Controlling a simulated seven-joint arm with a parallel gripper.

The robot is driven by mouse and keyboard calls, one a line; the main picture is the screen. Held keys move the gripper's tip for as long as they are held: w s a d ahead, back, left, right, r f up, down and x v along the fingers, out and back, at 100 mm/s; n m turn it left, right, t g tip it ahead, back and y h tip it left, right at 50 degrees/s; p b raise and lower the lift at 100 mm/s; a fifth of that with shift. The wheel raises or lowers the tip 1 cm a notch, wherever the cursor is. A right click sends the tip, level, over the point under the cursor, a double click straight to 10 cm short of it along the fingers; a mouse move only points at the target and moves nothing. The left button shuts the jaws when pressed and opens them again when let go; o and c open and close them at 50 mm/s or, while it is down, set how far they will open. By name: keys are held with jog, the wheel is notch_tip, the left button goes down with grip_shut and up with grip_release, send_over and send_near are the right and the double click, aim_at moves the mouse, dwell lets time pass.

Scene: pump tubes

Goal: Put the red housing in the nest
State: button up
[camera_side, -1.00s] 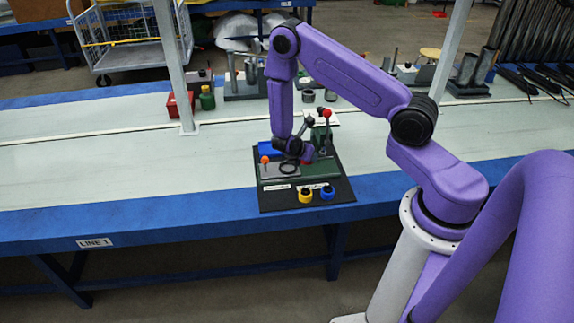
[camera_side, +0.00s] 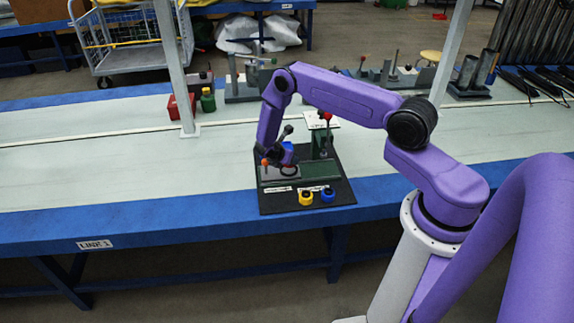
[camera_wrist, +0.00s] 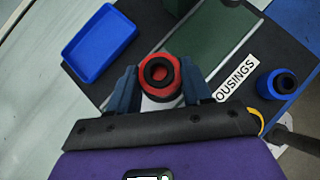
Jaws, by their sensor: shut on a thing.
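The red housing (camera_wrist: 159,76) is a short round part with a dark bore. In the wrist view it sits between the two dark blue fingers of my gripper (camera_wrist: 160,83), which is shut on it. A green fixture (camera_side: 322,143) with a red-knobbed lever stands to the right. Which part is the nest I cannot tell for sure. Whether the housing touches anything below is unclear.
A blue tray (camera_wrist: 99,43) lies at upper left in the wrist view. A yellow housing (camera_side: 305,197) and a blue housing (camera_side: 327,195) stand at the front of the black board (camera_side: 285,206). An orange-knobbed piece (camera_side: 265,161) is close to my gripper.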

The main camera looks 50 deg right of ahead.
jog(key=shift+w+f, duration=0.2)
jog(key=shift+f, duration=1.55)
jog(key=shift+f, duration=0.1)
jog(key=o, duration=1.1)
